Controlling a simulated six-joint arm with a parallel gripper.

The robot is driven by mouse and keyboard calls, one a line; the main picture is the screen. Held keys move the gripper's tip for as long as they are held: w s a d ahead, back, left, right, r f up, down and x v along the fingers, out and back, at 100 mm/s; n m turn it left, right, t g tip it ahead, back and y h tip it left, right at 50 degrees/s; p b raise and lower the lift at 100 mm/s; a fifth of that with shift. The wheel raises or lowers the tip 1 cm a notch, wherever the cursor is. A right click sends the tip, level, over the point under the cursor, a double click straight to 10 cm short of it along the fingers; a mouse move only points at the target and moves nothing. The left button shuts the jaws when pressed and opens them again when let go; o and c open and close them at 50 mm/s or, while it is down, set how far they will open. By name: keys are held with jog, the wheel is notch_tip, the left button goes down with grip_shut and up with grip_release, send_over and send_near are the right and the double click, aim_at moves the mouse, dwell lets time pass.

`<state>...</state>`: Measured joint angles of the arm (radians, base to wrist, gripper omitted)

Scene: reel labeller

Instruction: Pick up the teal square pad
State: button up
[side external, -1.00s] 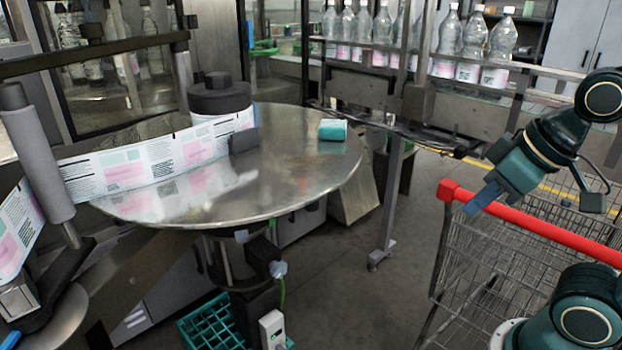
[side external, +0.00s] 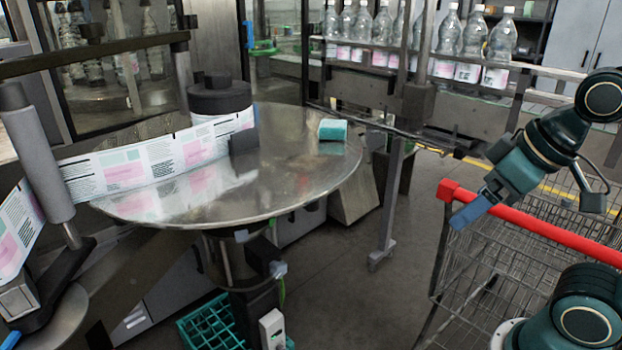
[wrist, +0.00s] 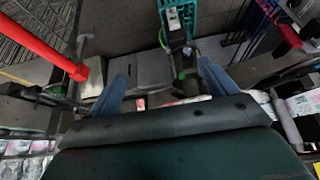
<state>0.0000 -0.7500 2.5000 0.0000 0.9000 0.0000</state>
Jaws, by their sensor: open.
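The teal square pad (side external: 333,130) lies on the round metal table (side external: 290,190), near its right back edge. It has a teal front and a paler top. My gripper (side external: 472,210) is at the right in the side view, above the red handle of a cart and well apart from the pad. In the wrist view my gripper (wrist: 163,86) shows two blue fingers spread wide, with nothing held between them. I cannot make out the pad in the wrist view.
A label strip (side external: 150,165) and a dark reel core (side external: 220,97) stand on the table's left side. A rail with several bottles (side external: 470,50) runs behind. The cart (side external: 530,228) is below my gripper. A teal crate (side external: 210,325) sits on the floor.

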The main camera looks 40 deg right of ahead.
jog(key=w+d+r+m+g, duration=0.1)
jog(key=w+d+r+m, duration=0.15)
jog(key=w+r, duration=0.55)
jog(key=w+d+r+m+g, duration=0.1)
jog(key=w+r+m+g, duration=0.2)
jog(key=w, duration=0.9)
jog(key=m+g, duration=0.1)
jog(key=m, duration=0.4)
send_over(333, 123)
jog(key=f, duration=0.3)
jog(key=shift+s+a+f+n, duration=0.25)
jog(key=shift+s+f, duration=0.05)
jog(key=shift+s, duration=0.1)
jog(key=shift+w+d+f+g, duration=0.3)
jog(key=shift+w+f, duration=0.1)
jog(key=shift+f, duration=0.1)
jog(key=shift+f, duration=0.2)
jog(key=shift+f, duration=1.05)
